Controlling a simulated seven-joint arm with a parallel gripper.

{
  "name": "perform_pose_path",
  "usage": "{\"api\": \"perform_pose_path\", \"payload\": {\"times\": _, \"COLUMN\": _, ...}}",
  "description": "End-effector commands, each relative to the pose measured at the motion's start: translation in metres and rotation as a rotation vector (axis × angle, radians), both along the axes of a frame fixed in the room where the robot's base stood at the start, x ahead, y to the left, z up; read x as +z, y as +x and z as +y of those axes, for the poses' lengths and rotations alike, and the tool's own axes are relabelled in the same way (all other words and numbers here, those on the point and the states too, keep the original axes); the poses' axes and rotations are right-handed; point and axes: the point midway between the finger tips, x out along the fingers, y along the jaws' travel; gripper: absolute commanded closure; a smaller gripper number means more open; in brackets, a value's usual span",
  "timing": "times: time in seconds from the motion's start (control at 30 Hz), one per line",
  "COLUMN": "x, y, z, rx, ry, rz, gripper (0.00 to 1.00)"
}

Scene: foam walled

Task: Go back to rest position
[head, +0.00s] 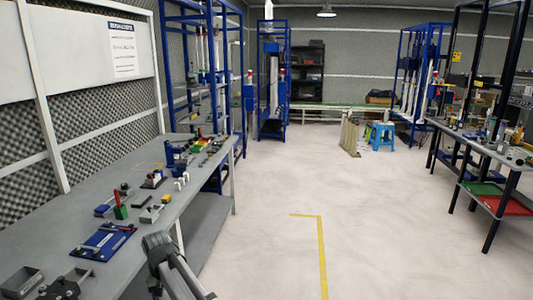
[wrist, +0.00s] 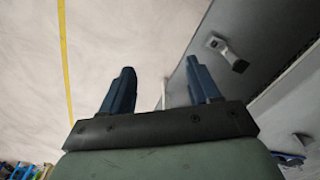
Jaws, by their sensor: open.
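My gripper (wrist: 160,67) shows in the wrist view with its two dark blue fingers spread apart. Nothing is between them. Pale floor lies behind the left finger, and the grey bench (wrist: 200,25) lies behind the right one. In the head view, part of my arm stands at the bottom centre, beside the right edge of the long grey bench (head: 60,225). I cannot make out the fingers there.
The bench holds a blue plate with a fixture (head: 103,240), a red and green block piece (head: 120,206) and several small parts. A small grey and black part (wrist: 228,52) lies near the right finger in the wrist view. The floor (head: 265,200) right of the bench is clear.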

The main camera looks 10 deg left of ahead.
Motion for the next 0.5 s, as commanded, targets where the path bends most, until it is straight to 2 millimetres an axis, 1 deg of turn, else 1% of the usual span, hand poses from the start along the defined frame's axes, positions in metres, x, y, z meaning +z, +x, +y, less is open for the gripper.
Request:
{"api": "perform_pose_path", "payload": {"times": 0.03, "x": -0.012, "y": 0.009, "z": -0.027, "rx": -0.025, "ry": -0.002, "rz": 0.002, "gripper": 0.39}}
{"api": "perform_pose_path", "payload": {"times": 0.23, "x": -0.051, "y": 0.042, "z": -0.113, "rx": -0.105, "ry": -0.002, "rz": 0.001, "gripper": 0.39}}
{"api": "perform_pose_path", "payload": {"times": 0.27, "x": -0.057, "y": 0.045, "z": -0.125, "rx": -0.116, "ry": -0.002, "rz": 0.001, "gripper": 0.39}}
{"api": "perform_pose_path", "payload": {"times": 0.3, "x": -0.064, "y": 0.05, "z": -0.143, "rx": -0.132, "ry": -0.002, "rz": 0.001, "gripper": 0.39}}
{"api": "perform_pose_path", "payload": {"times": 0.37, "x": -0.075, "y": 0.056, "z": -0.169, "rx": -0.156, "ry": -0.001, "rz": 0.001, "gripper": 0.39}}
{"api": "perform_pose_path", "payload": {"times": 0.4, "x": -0.082, "y": 0.059, "z": -0.187, "rx": -0.173, "ry": -0.002, "rz": 0.001, "gripper": 0.39}}
{"api": "perform_pose_path", "payload": {"times": 0.47, "x": -0.092, "y": 0.062, "z": -0.212, "rx": -0.195, "ry": -0.001, "rz": 0.001, "gripper": 0.39}}
{"api": "perform_pose_path", "payload": {"times": 0.5, "x": -0.098, "y": 0.064, "z": -0.23, "rx": -0.212, "ry": -0.002, "rz": 0.002, "gripper": 0.39}}
